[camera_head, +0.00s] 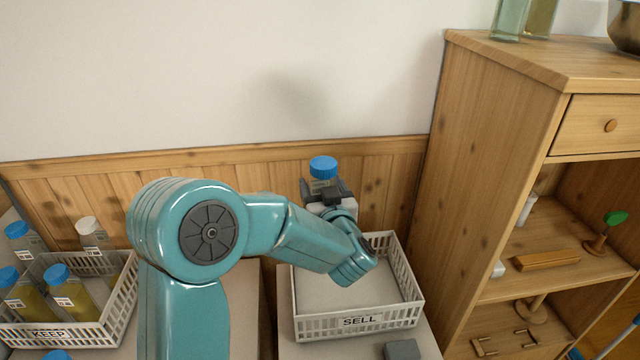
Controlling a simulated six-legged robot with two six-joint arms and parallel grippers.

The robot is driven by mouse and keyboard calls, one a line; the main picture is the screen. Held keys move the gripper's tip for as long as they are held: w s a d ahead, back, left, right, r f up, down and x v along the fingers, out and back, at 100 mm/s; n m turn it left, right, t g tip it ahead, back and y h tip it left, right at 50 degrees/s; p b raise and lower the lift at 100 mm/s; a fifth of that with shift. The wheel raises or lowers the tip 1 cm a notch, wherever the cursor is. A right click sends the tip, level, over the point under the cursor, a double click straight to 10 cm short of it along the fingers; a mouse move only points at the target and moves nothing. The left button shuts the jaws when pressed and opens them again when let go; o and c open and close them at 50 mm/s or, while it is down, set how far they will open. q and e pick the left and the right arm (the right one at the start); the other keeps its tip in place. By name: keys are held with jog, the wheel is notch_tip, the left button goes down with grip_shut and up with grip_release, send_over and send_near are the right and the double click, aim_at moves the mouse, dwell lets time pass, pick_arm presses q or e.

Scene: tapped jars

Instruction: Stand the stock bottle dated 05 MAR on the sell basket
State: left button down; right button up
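A bottle with a blue cap (323,166) is upright in my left gripper (328,190), above the back part of the sell basket. The gripper appears shut around the bottle; its lower part is hidden by the gripper, and no date can be read. The sell basket (360,322) is a white, low, slatted basket with a "SELL" label on its front. Its visible floor is bare; my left arm covers its left and back parts. My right gripper is not in view.
A white basket (122,318) labelled "KEEP" at left holds several bottles with blue or white caps. Another blue cap (57,355) shows at the bottom edge. A grey block (403,349) lies before the sell basket. A wooden shelf unit (490,150) stands close at right.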

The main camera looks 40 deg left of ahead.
pick_arm(q)
jog(key=f+b, duration=0.7)
jog(key=f, duration=0.1)
jog(key=f+b, duration=0.8)
jog(key=f, duration=0.1)
jog(key=shift+s+d+f, duration=0.1)
jog(key=shift+d+f, duration=0.05)
jog(key=shift+d, duration=0.05)
dwell(0.5)
jog(key=shift+f, duration=0.2)
dwell(1.4)
jog(key=shift+c, duration=0.2)
grip_release()
jog(key=shift+f, duration=0.15)
jog(key=shift+s+d, duration=0.1)
